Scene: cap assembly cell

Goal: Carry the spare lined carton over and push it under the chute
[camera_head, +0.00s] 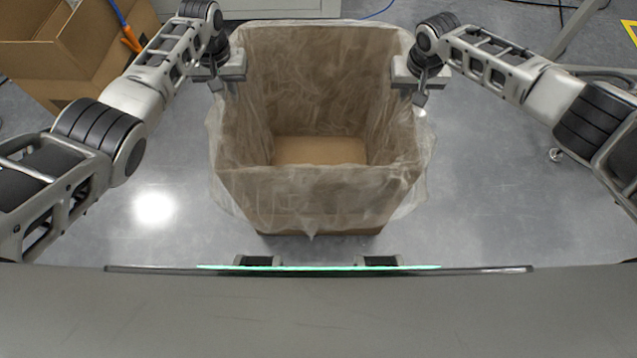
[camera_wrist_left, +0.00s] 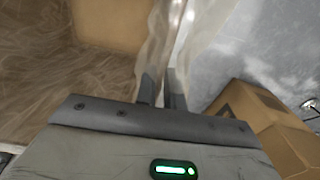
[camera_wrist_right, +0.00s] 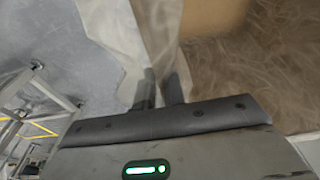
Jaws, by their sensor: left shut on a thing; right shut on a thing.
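The lined carton (camera_head: 318,200) is in front of me in the head view, open at the top and upright. A thin translucent liner covers its inside and hangs over its rim, and it looks empty. My left gripper (camera_head: 217,84) is shut on the carton's left wall; in the left wrist view its fingers (camera_wrist_left: 161,88) straddle the lined edge. My right gripper (camera_head: 420,95) is shut on the right wall; in the right wrist view its fingers (camera_wrist_right: 159,88) pinch the lined edge. I cannot make out the chute in any view.
Open brown cartons (camera_head: 75,50) stand at the back left, with an orange-and-blue cable beside them. A metal frame with a caster (camera_head: 556,155) is at the right. A pale cabinet base (camera_head: 280,8) is behind the carton. Grey floor (camera_head: 480,190) is bare on both sides.

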